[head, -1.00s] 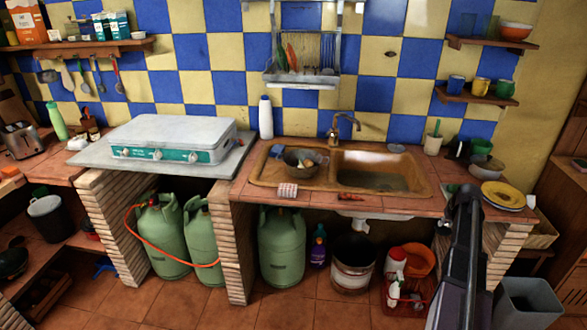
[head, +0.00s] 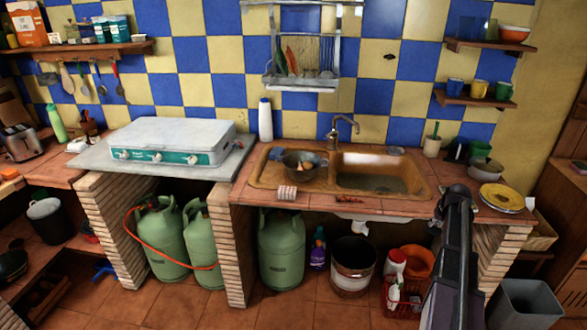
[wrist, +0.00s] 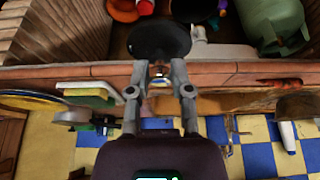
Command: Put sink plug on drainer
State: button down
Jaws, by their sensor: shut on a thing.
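My gripper (wrist: 159,68) shows in the wrist view, shut on a dark, rounded disc that looks like the sink plug (wrist: 158,38). The plug sits at the fingertips, over the counter edge in that view. In the head view my arm rises at the right, in front of the counter; the fingers and the plug cannot be made out there. The drainer (head: 300,84) is a metal rack on the tiled wall above the sink, holding a few upright items. My gripper is apart from it.
The brown sink (head: 428,187) with its tap (head: 343,127) lies below the drainer, with a pot (head: 302,165) at its left. A white bottle (head: 265,120) stands left of it. Yellow plates (head: 501,197) and a bowl lie at the right. Shelves (head: 478,98) hold cups.

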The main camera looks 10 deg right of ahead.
aim_at(270, 179)
jog(key=z, duration=0.35)
jog(key=k, duration=0.1)
jog(key=u, duration=2.45)
jog(key=i, duration=2.15)
jog(key=u, duration=0.05)
